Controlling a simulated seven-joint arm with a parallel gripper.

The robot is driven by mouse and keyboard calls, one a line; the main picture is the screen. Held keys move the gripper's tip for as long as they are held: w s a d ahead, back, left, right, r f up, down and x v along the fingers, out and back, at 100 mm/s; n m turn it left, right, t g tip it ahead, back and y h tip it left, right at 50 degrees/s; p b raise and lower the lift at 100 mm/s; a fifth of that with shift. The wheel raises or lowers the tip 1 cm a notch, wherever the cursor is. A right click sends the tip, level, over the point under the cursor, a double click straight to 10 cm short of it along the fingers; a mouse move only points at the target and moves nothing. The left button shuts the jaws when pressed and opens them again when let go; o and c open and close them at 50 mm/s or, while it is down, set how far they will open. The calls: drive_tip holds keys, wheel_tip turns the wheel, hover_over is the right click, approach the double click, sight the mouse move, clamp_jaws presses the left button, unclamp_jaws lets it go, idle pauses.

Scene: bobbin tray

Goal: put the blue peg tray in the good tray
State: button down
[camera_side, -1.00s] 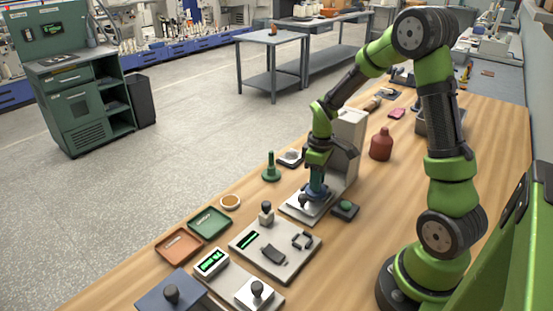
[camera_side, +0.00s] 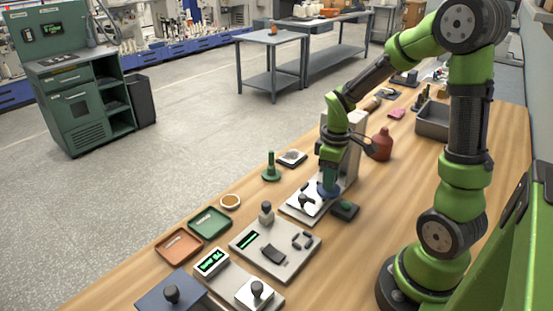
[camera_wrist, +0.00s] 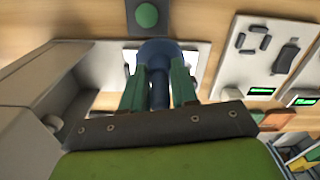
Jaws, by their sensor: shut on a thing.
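My gripper (camera_side: 329,176) is shut on the blue peg tray (camera_side: 328,191), holding its upright peg. The tray's round blue base shows just below the fingers, over the right part of a pale metal plate; whether it touches cannot be told. In the wrist view the blue peg (camera_wrist: 159,92) stands between the green fingers of my gripper (camera_wrist: 158,82), with its round base beyond. A green tray (camera_side: 194,229) and an orange tray (camera_side: 163,250) lie at the front left; their inside markings are too small to read, so which is the good tray cannot be told.
The pale plate (camera_side: 297,208) belongs to a machine with a grey upright housing (camera_side: 352,160). A green button box (camera_side: 345,211) is just right of it. A panel with a knob and handles (camera_side: 280,262) stands between there and the trays. A green spindle (camera_side: 271,170) stands behind.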

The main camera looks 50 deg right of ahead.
drive_tip(key=s+a+r, duration=0.1)
drive_tip(key=s+a, duration=0.3)
drive_tip(key=s, duration=0.5)
drive_tip(key=w+a+r+n, duration=0.15)
drive_tip(key=w+a, duration=0.25)
drive_tip(key=w, duration=0.6)
drive_tip(key=w+a+r, duration=0.3)
drive_tip(key=w+a, duration=0.1)
drive_tip(key=w, duration=0.7)
drive_tip(key=w+a+f+n, duration=0.1)
drive_tip(key=w+a+n, duration=0.1)
drive_tip(key=w+a, duration=0.75)
drive_tip(key=shift+m, duration=0.25)
drive_tip(key=f, duration=0.2)
drive_tip(key=a+f, duration=0.1)
drive_tip(key=f, duration=0.1)
drive_tip(key=a+f, duration=0.1)
drive_tip(key=shift+s+f, duration=0.4)
hover_over(211, 224)
drive_tip(key=shift+f, duration=2.15)
